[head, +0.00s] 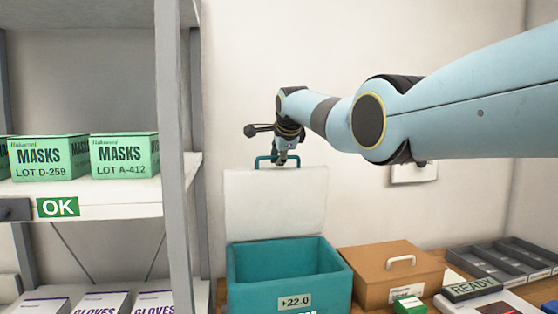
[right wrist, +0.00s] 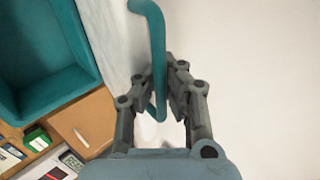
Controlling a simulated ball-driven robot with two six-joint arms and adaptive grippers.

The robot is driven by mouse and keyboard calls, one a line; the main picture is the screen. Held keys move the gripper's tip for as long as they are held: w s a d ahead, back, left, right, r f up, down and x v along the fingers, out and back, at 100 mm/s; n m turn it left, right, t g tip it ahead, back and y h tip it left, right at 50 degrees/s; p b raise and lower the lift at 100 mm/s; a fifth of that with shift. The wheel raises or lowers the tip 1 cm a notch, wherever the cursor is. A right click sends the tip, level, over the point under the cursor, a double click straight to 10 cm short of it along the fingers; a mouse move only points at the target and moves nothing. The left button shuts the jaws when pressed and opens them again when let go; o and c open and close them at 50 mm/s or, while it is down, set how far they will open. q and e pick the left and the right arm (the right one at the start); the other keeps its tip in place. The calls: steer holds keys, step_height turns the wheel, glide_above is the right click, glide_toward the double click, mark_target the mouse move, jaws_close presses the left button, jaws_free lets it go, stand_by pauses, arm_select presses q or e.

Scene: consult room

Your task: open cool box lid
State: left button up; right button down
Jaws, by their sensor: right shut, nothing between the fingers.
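The teal cool box (head: 247,292) stands open on the wooden surface, and I see into its teal inside. Its pale lid (head: 275,205) stands roughly upright at the back edge, with the teal handle (head: 262,161) at its top. My right gripper (head: 282,160) is at the handle, pointing down and shut with nothing between its fingers. In the right wrist view the handle (right wrist: 158,50) runs close by the fingers (right wrist: 165,82); whether they touch it I cannot tell. The box's teal wall (right wrist: 85,85) shows at the left there. My left gripper is not in view.
A brown box (head: 370,262) with a pale handle stands close right of the cool box. Grey trays (head: 490,262) and a READY sign (head: 472,288) lie further right. A shelf post (head: 176,150) rises at the left. The wall is close behind the lid.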

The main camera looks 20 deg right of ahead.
steer(key=shift+w+r, duration=0.2)
steer(key=shift+r, duration=0.15)
steer(key=c, duration=2)
jaws_free()
steer(key=shift+c, duration=0.2)
steer(key=o, duration=0.7)
steer(key=shift+s, duration=0.2)
steer(key=shift+c, duration=0.2)
steer(key=shift+f, duration=0.1)
steer(key=v, duration=1.2)
steer(key=shift+d, duration=0.1)
